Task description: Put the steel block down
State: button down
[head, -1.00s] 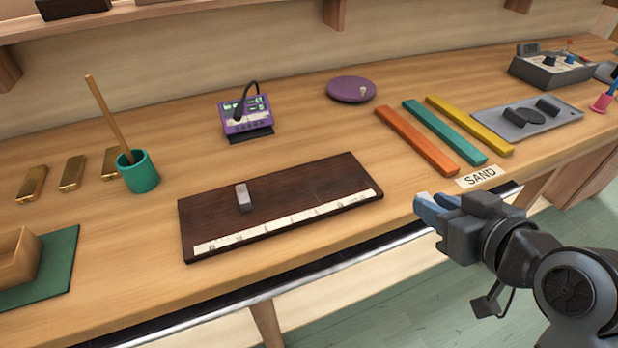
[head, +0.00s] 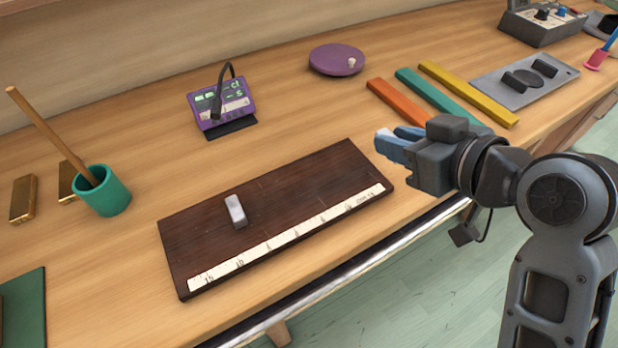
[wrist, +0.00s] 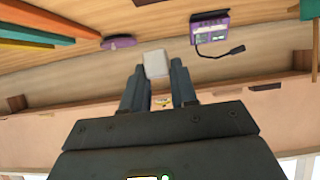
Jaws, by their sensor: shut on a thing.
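My gripper (head: 388,142) is in the air at the right end of a dark wooden board (head: 290,190) in the head view. Its blue fingers point left. In the wrist view, my gripper (wrist: 157,70) is shut on a pale grey block, the steel block (wrist: 154,62), which sticks out past the fingertips. In the head view the fingers mostly hide the held block. Another small silvery block (head: 236,211) sits on the dark board, left of its middle, apart from my gripper.
The board has a marked white strip (head: 290,238) along its front. A purple device (head: 222,106), purple disc (head: 337,60) and orange, teal and yellow bars (head: 470,95) lie behind. A green cup (head: 105,193) with a stick stands left. Bare bench (head: 290,125) lies behind the board.

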jog(key=p, duration=0.1)
send_over(316, 190)
notch_tip(316, 190, down, 7)
jog(key=shift+f+p, duration=0.6)
jog(key=shift+f, duration=1.2)
jog(key=shift+f, duration=0.1)
jog(key=shift+f, duration=0.15)
jog(key=c, duration=0.9)
grip_release()
jog(key=shift+b, duration=0.45)
jog(key=v, duration=0.4)
jog(key=b+v, duration=0.1)
jog(key=v, duration=0.2)
jog(key=shift+s, duration=0.55)
